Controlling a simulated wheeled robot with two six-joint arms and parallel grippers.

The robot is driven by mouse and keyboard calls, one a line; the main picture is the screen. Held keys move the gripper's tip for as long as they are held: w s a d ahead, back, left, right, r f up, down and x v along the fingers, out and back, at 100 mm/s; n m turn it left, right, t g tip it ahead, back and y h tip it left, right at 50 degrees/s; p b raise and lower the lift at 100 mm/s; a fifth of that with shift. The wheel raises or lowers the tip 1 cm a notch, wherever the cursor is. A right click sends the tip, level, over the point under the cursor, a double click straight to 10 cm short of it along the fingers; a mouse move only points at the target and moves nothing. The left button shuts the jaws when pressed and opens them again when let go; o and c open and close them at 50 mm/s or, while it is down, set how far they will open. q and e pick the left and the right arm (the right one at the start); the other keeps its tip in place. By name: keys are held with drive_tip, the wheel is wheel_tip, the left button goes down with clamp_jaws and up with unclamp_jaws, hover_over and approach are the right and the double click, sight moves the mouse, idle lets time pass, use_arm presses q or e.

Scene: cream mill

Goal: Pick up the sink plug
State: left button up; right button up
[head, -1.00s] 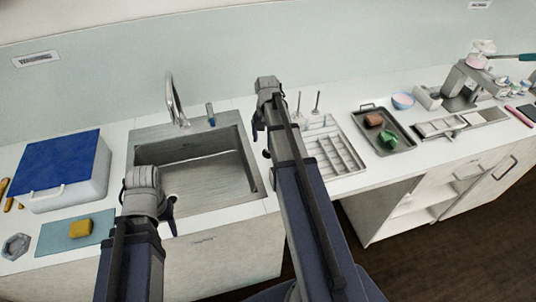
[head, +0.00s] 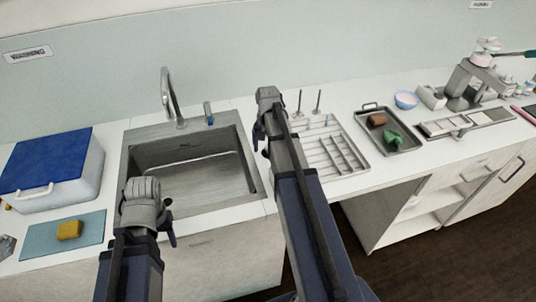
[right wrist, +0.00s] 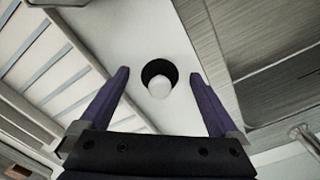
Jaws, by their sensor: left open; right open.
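The sink plug (right wrist: 158,80), a black round disc with a pale knob in its middle, lies on the white counter strip between the drying rack and the sink in the right wrist view. My right gripper (right wrist: 159,75) is open, with one finger on each side of the plug in the picture; contact cannot be told. In the head view my right gripper (head: 262,132) is over the counter at the sink's right edge, and the arm hides the plug. My left gripper (head: 170,222) is open and empty-looking at the sink's front left edge.
The sink (head: 190,172) with its tap (head: 168,95) lies between my arms. A drying rack (head: 340,160) is right of my right arm, with a tray (head: 408,145) beyond. A blue-lidded box (head: 50,170) and yellow sponge (head: 69,230) are at left.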

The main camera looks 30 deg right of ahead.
drive_tip(key=shift+c, duration=0.4)
drive_tip(key=c, duration=1.3)
drive_tip(key=shift+o, duration=0.2)
drive_tip(key=shift+r, duration=0.15)
wheel_tip(320, 180, up, 10)
drive_tip(key=p, duration=1)
